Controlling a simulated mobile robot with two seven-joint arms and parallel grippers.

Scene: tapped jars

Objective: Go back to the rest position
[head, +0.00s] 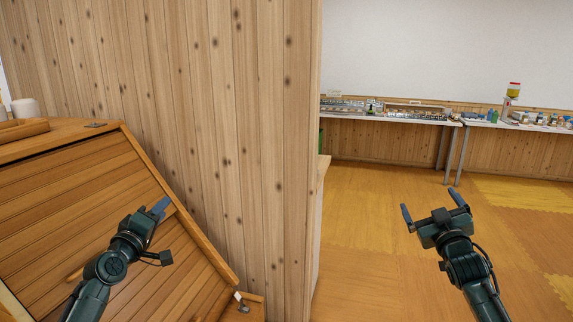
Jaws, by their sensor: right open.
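My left gripper (163,207) is in front of the slanted wooden panel at the left of the head view. Its blue fingers are seen nearly edge-on, so I cannot tell whether they are apart, and I see nothing held. My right gripper (430,200) is open and empty, its two fingers spread wide above the yellow-orange floor at the right. Both arms reach up from the bottom of the view.
A knotty wooden partition (225,120) stands between the arms. The slanted panel (70,200) is close to my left arm. Long tables (390,119) with many small items stand far off by the wall. The floor (365,215) at the right is clear.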

